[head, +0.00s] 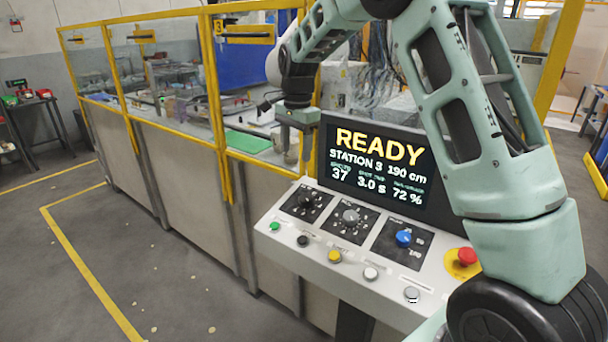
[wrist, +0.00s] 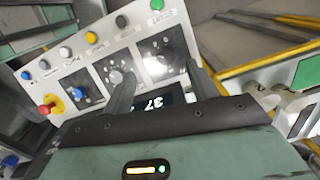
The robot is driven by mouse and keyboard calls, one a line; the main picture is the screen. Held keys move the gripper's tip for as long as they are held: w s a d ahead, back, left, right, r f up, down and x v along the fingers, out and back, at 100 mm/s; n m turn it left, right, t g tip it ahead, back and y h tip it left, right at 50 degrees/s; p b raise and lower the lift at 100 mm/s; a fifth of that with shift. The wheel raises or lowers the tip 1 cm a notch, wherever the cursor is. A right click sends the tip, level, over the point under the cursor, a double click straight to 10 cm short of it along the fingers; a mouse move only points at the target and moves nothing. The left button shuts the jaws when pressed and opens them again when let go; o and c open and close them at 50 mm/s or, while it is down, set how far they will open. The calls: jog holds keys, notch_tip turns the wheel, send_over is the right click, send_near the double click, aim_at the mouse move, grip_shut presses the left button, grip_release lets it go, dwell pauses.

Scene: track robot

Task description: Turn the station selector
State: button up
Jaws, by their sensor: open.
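The control panel (head: 330,250) has three dials on dark plates. A black knob (head: 307,202) is at left, a grey knob (head: 351,216) in the middle, and a blue knob (head: 404,238) at right. Their labels are too small to read, so I cannot tell which is the station selector. The screen (head: 375,165) reads READY, STATION 3, 190 cm. My gripper (head: 297,150) is open and empty, above and behind the panel's left end. In the wrist view its fingers (wrist: 158,76) reach over the panel, apart from the grey knob (wrist: 116,78) and black knob (wrist: 166,43).
A row of several buttons lines the panel's front, including a green one (head: 275,226) and a yellow one (head: 335,256). A red stop button (head: 467,257) sits at the right. A yellow-framed fence (head: 213,90) runs behind.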

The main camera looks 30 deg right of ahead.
jog(key=r+m, duration=0.1)
jog(key=m, duration=0.1)
send_over(306, 196)
notch_tip(306, 196, down, 17)
jog(key=p, duration=0.6)
jog(key=shift+s+f, duration=0.1)
jog(key=shift+f, duration=0.1)
jog(key=shift+c, duration=0.3)
jog(key=c, duration=0.9)
